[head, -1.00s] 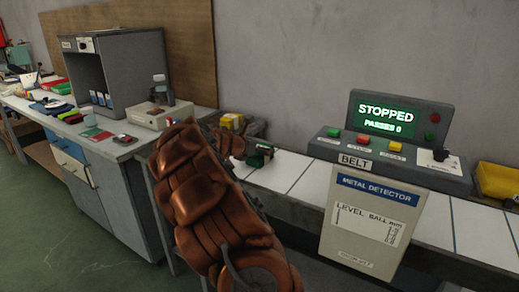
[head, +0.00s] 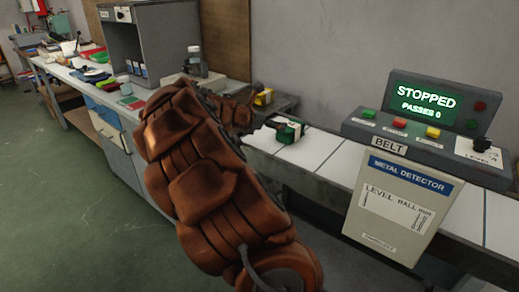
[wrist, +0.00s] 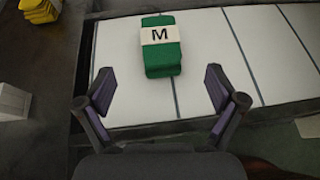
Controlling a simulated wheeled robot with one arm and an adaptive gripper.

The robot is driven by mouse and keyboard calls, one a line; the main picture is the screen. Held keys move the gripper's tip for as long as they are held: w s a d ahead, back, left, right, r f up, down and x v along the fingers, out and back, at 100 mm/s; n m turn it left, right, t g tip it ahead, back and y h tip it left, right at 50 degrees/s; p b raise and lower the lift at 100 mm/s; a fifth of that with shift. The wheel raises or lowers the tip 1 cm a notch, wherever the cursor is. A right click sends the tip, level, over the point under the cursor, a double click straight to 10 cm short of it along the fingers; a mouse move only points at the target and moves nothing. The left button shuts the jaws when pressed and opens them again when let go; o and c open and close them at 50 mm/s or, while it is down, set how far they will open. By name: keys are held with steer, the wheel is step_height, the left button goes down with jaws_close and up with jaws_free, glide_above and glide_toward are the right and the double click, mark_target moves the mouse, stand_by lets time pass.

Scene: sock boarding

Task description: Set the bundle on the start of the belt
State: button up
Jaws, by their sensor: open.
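The bundle is a green block with a white band marked M. It lies on the start of the white slatted belt (wrist: 205,50) in the wrist view, where the bundle (wrist: 161,58) is near the middle. In the head view the bundle (head: 291,132) sits on the left end of the belt (head: 312,150). My gripper (wrist: 160,90) is open, its two dark fingers spread on the near side of the bundle. No contact with the bundle shows. In the head view my brown arm hides most of the gripper.
A control console (head: 432,118) reads STOPPED, PASSES 0, above a metal detector panel (head: 398,205). A yellow item (head: 263,97) is behind the belt's end. A workbench (head: 70,72) with a grey cabinet (head: 150,40) runs off left. Green floor is open at left.

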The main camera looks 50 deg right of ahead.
steer(key=s+a+f+m+y, duration=0.3)
steer(key=s+a, duration=0.6)
steer(key=a, duration=0.6)
steer(key=s+a+f+m+g+y, duration=0.1)
steer(key=s+a+f+m+y, duration=0.3)
steer(key=s+a+m, duration=0.4)
steer(key=s+a+f+m+g+y, duration=0.1)
steer(key=s+a+f+m+y, duration=0.3)
steer(key=s+a, duration=0.6)
steer(key=a+m+y, duration=0.1)
steer(key=a+m, duration=0.1)
steer(key=a, duration=1.1)
steer(key=shift+y, duration=0.4)
steer(key=shift+a+f, duration=0.1)
step_height(320, 180, up, 19)
steer(key=t+p, duration=0.1)
steer(key=p, duration=1.7)
steer(key=shift+w+r, duration=0.15)
steer(key=shift+r, duration=0.05)
steer(key=shift+c, duration=0.3)
